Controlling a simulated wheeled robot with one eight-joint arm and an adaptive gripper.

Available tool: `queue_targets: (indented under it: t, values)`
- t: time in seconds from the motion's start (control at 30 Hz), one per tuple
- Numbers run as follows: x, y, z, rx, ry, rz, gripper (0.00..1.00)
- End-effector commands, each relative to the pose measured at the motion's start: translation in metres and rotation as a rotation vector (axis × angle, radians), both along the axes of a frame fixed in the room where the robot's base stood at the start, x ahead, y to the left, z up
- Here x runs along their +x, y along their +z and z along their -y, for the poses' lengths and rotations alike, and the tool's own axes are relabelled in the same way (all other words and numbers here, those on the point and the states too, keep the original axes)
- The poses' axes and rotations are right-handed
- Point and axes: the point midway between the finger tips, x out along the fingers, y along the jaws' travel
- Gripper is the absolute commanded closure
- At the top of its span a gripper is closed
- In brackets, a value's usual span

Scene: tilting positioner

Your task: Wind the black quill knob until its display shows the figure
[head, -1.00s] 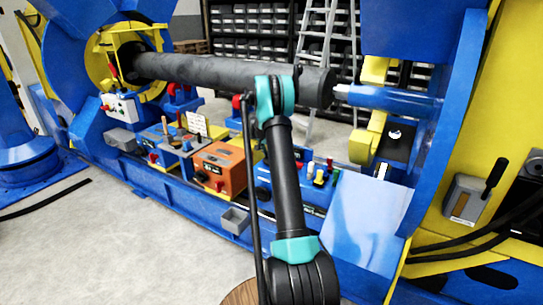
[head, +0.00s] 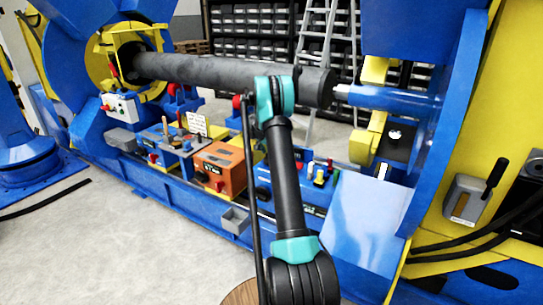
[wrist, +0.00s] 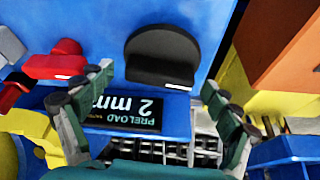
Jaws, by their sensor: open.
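The black quill knob (wrist: 162,57) is a round black disc with a pale mark at its lower edge, on a blue panel in the wrist view. Its dark display (wrist: 130,112) lies just below it, upside down in the picture, and reads "PRELOAD 2 mm". My gripper (wrist: 156,80) is open, one finger on each side of the knob, with visible gaps and nothing held. Whether the fingertips reach the knob's depth is unclear. In the head view my arm hides the gripper, and I cannot make out the knob there.
A red part (wrist: 55,62) is near the left finger. An orange box (wrist: 285,45) is at upper right; it also shows in the head view (head: 222,168). A dark horizontal bar (head: 225,72) and the blue quill (head: 395,98) are above.

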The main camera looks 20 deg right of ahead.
Motion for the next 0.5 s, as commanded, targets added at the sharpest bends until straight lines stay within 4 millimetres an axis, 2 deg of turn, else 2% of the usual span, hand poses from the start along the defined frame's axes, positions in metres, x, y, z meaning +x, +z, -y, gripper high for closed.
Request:
queue_targets:
  t: [0.13, 0.23, 0.5]
  values:
    - [-0.001, 0.004, -0.002, 0.000, 0.000, 0.000, 0.10]
    - [-0.002, 0.015, -0.006, 0.000, 0.001, 0.000, 0.10]
    - [-0.012, 0.064, -0.024, 0.000, 0.000, 0.000, 0.10]
